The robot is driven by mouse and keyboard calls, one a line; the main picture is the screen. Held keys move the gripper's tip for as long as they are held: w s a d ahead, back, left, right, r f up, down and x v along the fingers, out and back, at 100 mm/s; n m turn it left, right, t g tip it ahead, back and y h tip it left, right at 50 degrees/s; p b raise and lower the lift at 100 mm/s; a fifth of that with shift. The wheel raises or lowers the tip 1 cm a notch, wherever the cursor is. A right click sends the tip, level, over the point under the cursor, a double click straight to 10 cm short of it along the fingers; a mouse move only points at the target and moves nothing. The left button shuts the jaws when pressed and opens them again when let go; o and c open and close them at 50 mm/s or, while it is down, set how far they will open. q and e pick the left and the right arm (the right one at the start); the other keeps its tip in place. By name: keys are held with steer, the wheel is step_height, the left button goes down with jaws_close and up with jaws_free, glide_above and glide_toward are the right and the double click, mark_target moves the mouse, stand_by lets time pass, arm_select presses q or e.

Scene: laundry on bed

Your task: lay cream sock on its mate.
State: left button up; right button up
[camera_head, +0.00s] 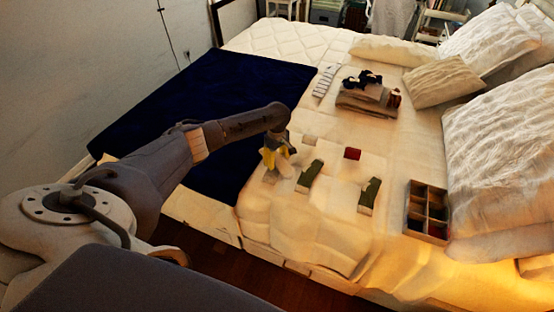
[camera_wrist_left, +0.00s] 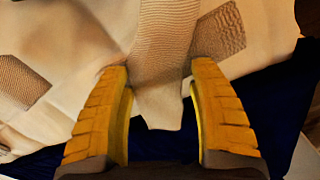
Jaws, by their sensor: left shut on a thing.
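My left gripper (camera_head: 271,167), with yellow fingers, is low over the near-left part of the cream bed cover, beside the navy blanket. In the left wrist view the gripper (camera_wrist_left: 161,112) is shut on the cream sock (camera_wrist_left: 166,45), whose ribbed part lies between the fingers. The sock's plain end shows against the navy cloth. Ribbed brownish patches (camera_wrist_left: 221,30) lie on both sides of it on pale cloth. I cannot tell the mate apart from the cream cover. My right gripper is not in view.
Two olive socks (camera_head: 310,176) (camera_head: 370,194) and a red item (camera_head: 352,153) lie right of the gripper. A divided box (camera_head: 408,222) sits by the pillows (camera_head: 502,150). Folded laundry (camera_head: 365,104) lies farther back. The navy blanket (camera_head: 200,110) is clear behind the arm.

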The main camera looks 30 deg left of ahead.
mark_target(277, 159)
arm_select(q)
steer(key=shift+f, duration=0.1)
steer(key=o, duration=0.9)
steer(key=shift+o, duration=0.2)
step_height(277, 159, up, 12)
stand_by(0.5)
